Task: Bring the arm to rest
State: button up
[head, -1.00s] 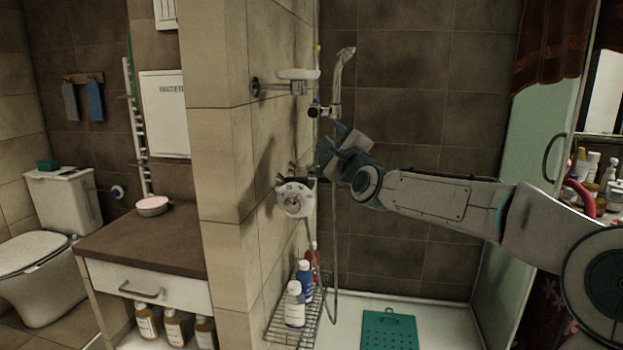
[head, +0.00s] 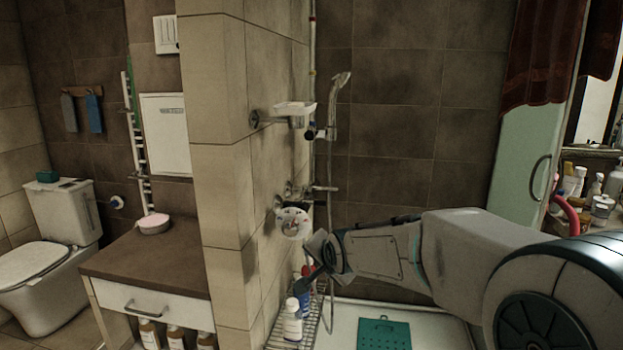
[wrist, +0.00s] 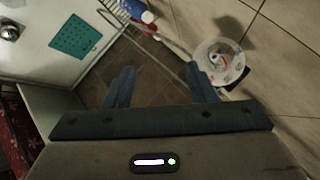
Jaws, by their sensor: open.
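My gripper (head: 312,268) is at the end of my arm, which reaches in from the right in the head view. It is low in front of the tiled shower wall, just above the bottles on the wire rack. Nothing is held.
A wire rack (head: 313,332) holds bottles, including a white one (head: 292,322), below the gripper. A hand shower (head: 338,90) and soap dish (head: 294,108) are on the wall above. A teal mat (head: 384,333) lies on the shower floor. A counter (head: 140,258) stands left of the wall.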

jog(key=s+d+r+n+g+h+p, duration=0.1)
jog(key=s+d+n+g+p, duration=0.2)
jog(key=s, duration=1)
jog(key=s+d+r+n+g+h+p, duration=0.1)
jog(key=s+d+n+g+p, duration=0.3)
jog(key=s+d, duration=0.5)
jog(key=s+p, duration=0.1)
jog(key=s, duration=0.3)
jog(key=shift+s+d+r+n+h, duration=0.2)
jog(key=shift+d+n+h, duration=0.1)
jog(key=shift+d+h, duration=0.1)
dwell(0.3)
